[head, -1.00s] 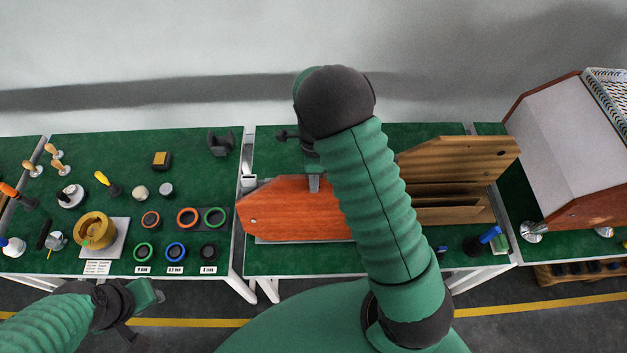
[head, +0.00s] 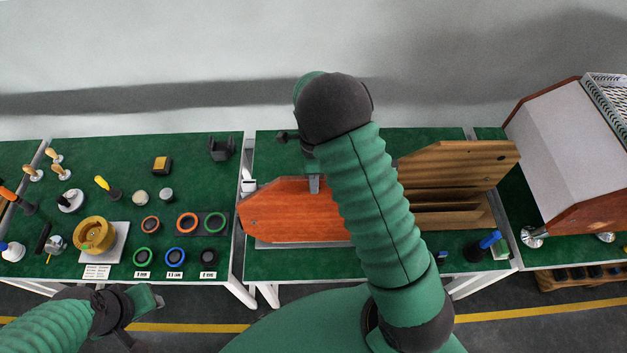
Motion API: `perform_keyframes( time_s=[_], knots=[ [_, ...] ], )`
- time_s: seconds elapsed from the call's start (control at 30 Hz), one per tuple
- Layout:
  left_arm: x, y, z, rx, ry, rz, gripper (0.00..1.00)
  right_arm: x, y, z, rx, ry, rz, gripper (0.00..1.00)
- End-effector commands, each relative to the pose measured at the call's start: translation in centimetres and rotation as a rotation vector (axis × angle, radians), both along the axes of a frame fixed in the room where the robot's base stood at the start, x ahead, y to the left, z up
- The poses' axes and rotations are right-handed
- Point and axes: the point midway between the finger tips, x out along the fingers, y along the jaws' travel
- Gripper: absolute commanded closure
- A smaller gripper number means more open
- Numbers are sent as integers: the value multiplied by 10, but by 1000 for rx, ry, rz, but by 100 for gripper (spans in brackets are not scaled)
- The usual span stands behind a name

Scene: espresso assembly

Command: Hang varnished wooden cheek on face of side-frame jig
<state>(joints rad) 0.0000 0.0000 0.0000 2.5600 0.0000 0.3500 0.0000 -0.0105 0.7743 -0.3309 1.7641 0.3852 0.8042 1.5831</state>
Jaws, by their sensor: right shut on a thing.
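The varnished wooden cheek (head: 285,212) is an orange-red panel standing upright on the middle table. My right gripper (head: 314,184) is shut on its top edge. The forearm and wrist of my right arm hide the cheek's right end. A pale grey edge (head: 290,244) shows along the foot of the cheek and may be part of the side-frame jig. Whether the cheek touches or hangs on the jig cannot be told. My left gripper (head: 148,301) is low at the left, in front of the left table and away from the cheek; its jaw opening is unclear.
A brown wooden rack (head: 455,205) with upright panels stands right of my arm. A large grey-and-wood machine housing (head: 565,145) stands at the far right. The left table holds coloured rings (head: 187,222), a yellow round part (head: 94,234) and tools. Green tabletop is bare behind the cheek.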

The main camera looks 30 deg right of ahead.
Motion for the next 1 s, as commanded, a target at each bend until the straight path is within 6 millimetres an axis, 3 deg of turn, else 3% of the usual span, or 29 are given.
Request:
perform_keyframes(
  time_s=[0.47,0.5,0.67,0.9,1.0],
  knots=[
    [0,0,0,0,0,0,64,1,0,-2,0,-2,0,100],
    [0,0,0,0,0,0,64,1,0,-2,0,-2,0,79],
    [0,0,0,0,0,0,64,1,0,-3,0,-1,0,58],
    [0,0,-1,0,0,0,64,1,0,-4,0,0,0,56],
    [0,0,-1,0,0,0,64,0,0,-5,1,3,0,43]
  ],
)
